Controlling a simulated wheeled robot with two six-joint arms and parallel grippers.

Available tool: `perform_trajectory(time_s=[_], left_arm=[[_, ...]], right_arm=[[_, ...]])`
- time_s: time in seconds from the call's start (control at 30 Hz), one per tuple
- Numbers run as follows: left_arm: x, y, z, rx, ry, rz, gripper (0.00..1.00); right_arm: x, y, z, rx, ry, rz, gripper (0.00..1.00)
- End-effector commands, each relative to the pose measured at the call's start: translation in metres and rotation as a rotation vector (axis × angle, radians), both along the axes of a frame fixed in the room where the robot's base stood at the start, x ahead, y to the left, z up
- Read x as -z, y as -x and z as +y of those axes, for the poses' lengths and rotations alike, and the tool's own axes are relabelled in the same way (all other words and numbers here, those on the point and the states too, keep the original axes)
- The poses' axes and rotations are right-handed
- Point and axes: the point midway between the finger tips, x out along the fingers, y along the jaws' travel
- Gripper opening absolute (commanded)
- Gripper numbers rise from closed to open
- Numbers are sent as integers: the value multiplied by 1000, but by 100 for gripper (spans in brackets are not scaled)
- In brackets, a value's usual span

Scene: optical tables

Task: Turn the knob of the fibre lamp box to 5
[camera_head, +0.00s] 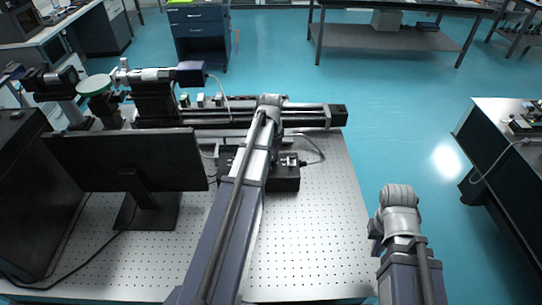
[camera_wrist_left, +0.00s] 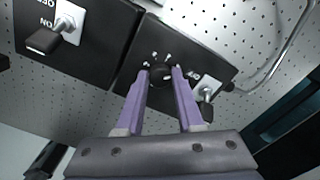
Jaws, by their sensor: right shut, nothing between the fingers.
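The fibre lamp box (camera_wrist_left: 185,75) is a dark box on the perforated table. In the left wrist view its round black knob (camera_wrist_left: 160,74) has small white marks around it. My left gripper (camera_wrist_left: 161,71) has its two purple fingers on either side of the knob, tips close against it. The knob's setting cannot be read. In the head view the lamp box (camera_head: 286,180) is partly covered by my left arm, which also hides the left fingers. My right gripper (camera_head: 376,230) is mostly hidden by its own wrist, off the table's right edge, away from the box.
A box with an ON/OFF switch (camera_wrist_left: 62,30) shows left of the knob. A silver fitting (camera_wrist_left: 207,93) is on its right. A monitor (camera_head: 130,160) stands left on the table (camera_head: 320,240). A rail with optics (camera_head: 310,115) runs along the back. The front right is clear.

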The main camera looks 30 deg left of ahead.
Motion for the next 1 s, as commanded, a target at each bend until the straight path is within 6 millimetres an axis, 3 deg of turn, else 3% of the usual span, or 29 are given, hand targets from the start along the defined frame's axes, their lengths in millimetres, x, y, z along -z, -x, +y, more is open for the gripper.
perform_trajectory(time_s=[0.03, 0.23, 0.67, 1.0], left_arm=[[0, 0, 0, 0, 0, 0, 43], [0, 0, 0, -1, 0, 0, 64], [-7, 0, 0, -1, 0, 0, 64], [-46, 0, 0, -1, 0, 0, 64]], right_arm=[[0, 0, 0, 0, 0, 0, 0], [0, 0, 0, 0, 0, 0, 0], [-7, 0, 0, 0, 0, 0, 0], [-46, 0, 0, 1, 0, 0, 0]])
